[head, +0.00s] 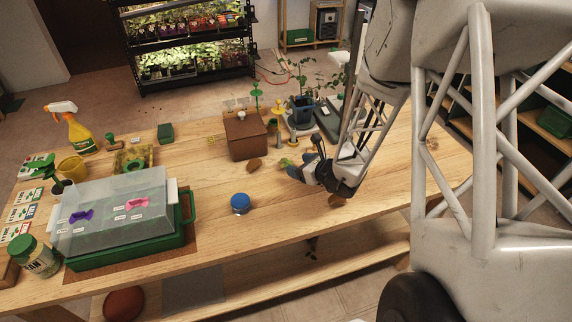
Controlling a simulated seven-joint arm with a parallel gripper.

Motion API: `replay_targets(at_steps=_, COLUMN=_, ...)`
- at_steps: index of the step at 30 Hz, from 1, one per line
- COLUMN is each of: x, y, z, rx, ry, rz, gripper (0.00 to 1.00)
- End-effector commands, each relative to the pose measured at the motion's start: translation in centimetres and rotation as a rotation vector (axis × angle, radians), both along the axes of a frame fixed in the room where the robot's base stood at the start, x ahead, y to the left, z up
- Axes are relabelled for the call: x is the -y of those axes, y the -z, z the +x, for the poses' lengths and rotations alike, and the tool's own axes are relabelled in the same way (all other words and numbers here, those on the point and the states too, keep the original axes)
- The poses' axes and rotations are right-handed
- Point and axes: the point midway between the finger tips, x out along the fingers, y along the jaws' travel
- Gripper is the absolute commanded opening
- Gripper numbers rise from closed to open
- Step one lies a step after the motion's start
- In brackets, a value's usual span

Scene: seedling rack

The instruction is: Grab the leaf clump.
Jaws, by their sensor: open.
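A small green leafy clump (285,162), which looks like the leaf clump, lies on the wooden table just right of the middle of the head view. My gripper (298,170) is low over the table, just right of the clump, its blue-grey fingertips pointing left towards it. The jaws are open. The clump shows outside the fingers; part of it may be hidden behind them. I cannot tell whether the fingers touch it.
A brown box (246,138) stands behind and left, with a brown leaf-like piece (254,164) before it. A blue lid (240,203) lies nearer. A potted plant (302,110) stands behind my gripper. A clear-lidded green propagator (125,252) fills the left front. The table's middle front is clear.

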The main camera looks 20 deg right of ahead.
Motion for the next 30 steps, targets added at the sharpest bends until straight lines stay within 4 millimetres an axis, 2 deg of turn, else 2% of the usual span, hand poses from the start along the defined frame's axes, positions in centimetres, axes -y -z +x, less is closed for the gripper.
replay_targets(at_steps=17, x=-0.5, y=0.4, z=0.7, rx=-0.002, ry=-0.001, rz=0.001, gripper=0.71)
replay_targets(at_steps=30, x=-2.1, y=1.8, z=4.0, rx=-0.001, ry=-0.001, rz=0.001, gripper=0.71)
